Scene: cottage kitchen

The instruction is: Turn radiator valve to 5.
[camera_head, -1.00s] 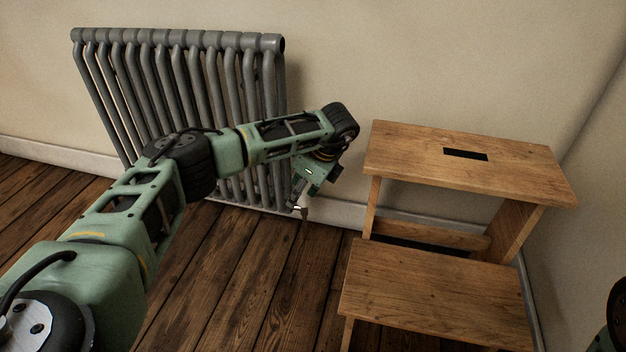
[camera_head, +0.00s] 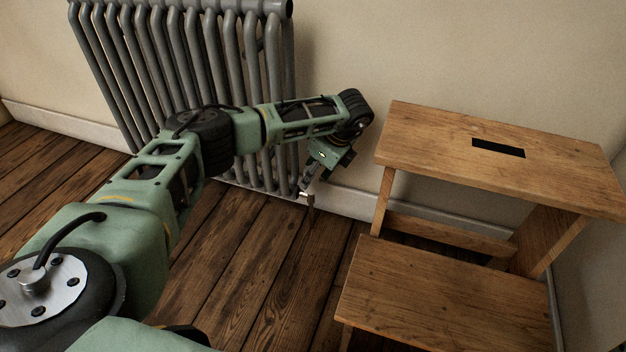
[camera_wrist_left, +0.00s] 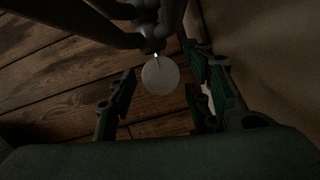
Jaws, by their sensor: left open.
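The grey ribbed radiator (camera_head: 190,85) stands against the wall at the upper left. Its valve shows in the left wrist view as a pale round knob (camera_wrist_left: 161,78) at the end of the radiator's dark pipes, with a small bright mark at its top edge. I cannot read any numbers on it. My left gripper (camera_head: 306,187) is low at the radiator's right end. In the left wrist view its fingers (camera_wrist_left: 159,92) are open, one on each side of the knob, with gaps visible. In the head view the gripper mostly hides the valve. My right gripper is out of view.
A wooden step stool (camera_head: 490,155) stands close to the right of my left wrist. A thin pipe (camera_head: 311,208) runs to the floor beneath the gripper. The wall and skirting board (camera_head: 350,201) are just behind. The plank floor (camera_head: 240,260) in front is clear.

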